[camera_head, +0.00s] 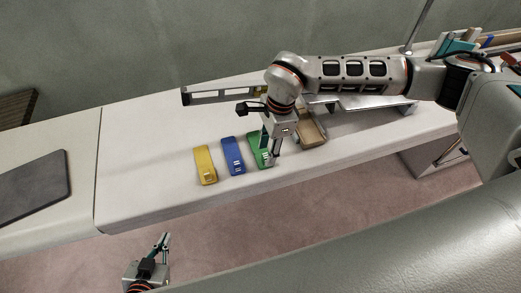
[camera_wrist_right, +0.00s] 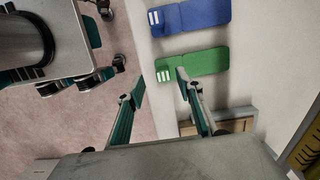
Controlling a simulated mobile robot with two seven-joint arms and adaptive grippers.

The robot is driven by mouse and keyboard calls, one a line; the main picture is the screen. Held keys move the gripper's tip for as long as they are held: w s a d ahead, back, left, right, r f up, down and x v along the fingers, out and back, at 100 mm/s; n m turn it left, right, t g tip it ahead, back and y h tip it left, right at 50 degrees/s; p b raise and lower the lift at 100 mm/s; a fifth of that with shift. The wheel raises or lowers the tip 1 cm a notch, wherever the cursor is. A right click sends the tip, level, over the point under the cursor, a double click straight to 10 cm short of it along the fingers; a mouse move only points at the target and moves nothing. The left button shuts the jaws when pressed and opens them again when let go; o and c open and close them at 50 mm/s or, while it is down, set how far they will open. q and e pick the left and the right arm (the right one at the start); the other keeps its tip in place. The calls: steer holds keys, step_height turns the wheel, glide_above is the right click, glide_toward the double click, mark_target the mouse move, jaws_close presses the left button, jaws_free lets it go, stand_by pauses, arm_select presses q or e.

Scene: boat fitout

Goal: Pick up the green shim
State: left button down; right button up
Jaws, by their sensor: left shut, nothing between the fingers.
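The green shim (camera_head: 253,144) lies flat on the white bench, rightmost in a row with a blue shim (camera_head: 232,156) and a yellow shim (camera_head: 205,165). My right gripper (camera_head: 271,157) points down at the green shim's near end and partly covers it. In the right wrist view the green shim (camera_wrist_right: 207,62) shows beyond my open fingers (camera_wrist_right: 159,77), its white-marked end near the gap between the fingertips. Whether a finger touches it I cannot tell. My left gripper (camera_head: 164,240) is shut and empty, low in front of the bench, away from the shims.
A tan open tray (camera_head: 313,133) stands just right of the green shim. A long level-like bar (camera_head: 222,95) lies behind the row. A dark grey mat (camera_head: 34,186) is on the left surface. The bench left of the yellow shim is clear.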

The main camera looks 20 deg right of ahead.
mark_target(266, 155)
steer(key=f, duration=0.4)
steer(key=shift+w+a+f, duration=0.15)
steer(key=shift+w, duration=0.05)
jaws_close()
